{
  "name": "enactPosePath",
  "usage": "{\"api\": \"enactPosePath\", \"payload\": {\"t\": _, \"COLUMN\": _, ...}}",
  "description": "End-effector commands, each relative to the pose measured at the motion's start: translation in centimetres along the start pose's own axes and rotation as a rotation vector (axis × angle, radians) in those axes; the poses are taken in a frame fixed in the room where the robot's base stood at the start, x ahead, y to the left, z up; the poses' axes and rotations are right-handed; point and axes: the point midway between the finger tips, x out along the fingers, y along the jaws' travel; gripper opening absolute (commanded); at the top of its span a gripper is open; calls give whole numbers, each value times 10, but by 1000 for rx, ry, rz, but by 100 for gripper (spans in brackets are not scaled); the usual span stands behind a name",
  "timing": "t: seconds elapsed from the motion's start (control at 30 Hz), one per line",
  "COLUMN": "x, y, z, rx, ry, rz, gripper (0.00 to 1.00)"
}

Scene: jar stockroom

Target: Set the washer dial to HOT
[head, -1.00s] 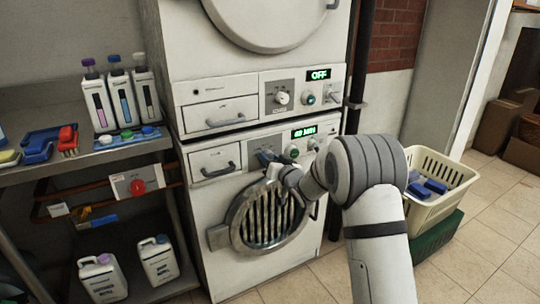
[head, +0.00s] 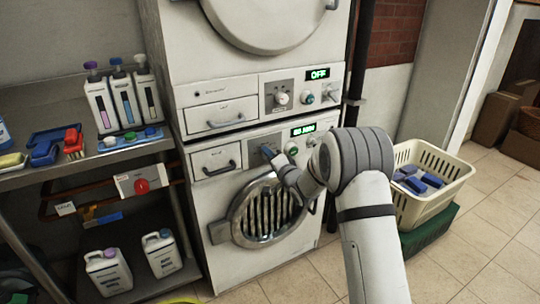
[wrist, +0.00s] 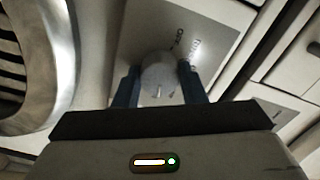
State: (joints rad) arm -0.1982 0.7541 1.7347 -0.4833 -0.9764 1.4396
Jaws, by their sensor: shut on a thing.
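The stacked machine's lower unit (head: 218,200) has a control strip with a lit green display (head: 303,130) whose text is too blurred to read surely. My gripper (head: 268,152) is at the left part of that strip and covers the dial there. In the wrist view my gripper (wrist: 160,84) is shut on a round grey-white dial (wrist: 158,70), with one dark blue finger on each side. Which label the dial points to I cannot tell.
The upper unit has its own white dial (head: 281,98) and a display (head: 317,74) reading OFF. A shelf (head: 95,155) with bottles stands left. A cream basket (head: 455,175) is on the right.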

Motion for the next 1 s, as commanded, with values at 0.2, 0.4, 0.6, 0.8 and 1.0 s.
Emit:
{"api": "enactPosePath", "payload": {"t": 0.2, "x": 0, "y": 2, "z": 3, "rx": 64, "ry": -5, "rz": 5, "gripper": 14}}
{"api": "enactPosePath", "payload": {"t": 0.4, "x": 0, "y": 2, "z": 3, "rx": 84, "ry": -5, "rz": 5, "gripper": 15}}
{"api": "enactPosePath", "payload": {"t": 0.6, "x": 0, "y": 2, "z": 3, "rx": 86, "ry": -5, "rz": 5, "gripper": 14}}
{"api": "enactPosePath", "payload": {"t": 0.8, "x": 0, "y": 2, "z": 2, "rx": 85, "ry": -4, "rz": 4, "gripper": 43}}
{"api": "enactPosePath", "payload": {"t": 1.0, "x": 0, "y": 1, "z": 1, "rx": 84, "ry": -3, "rz": 2, "gripper": 59}}
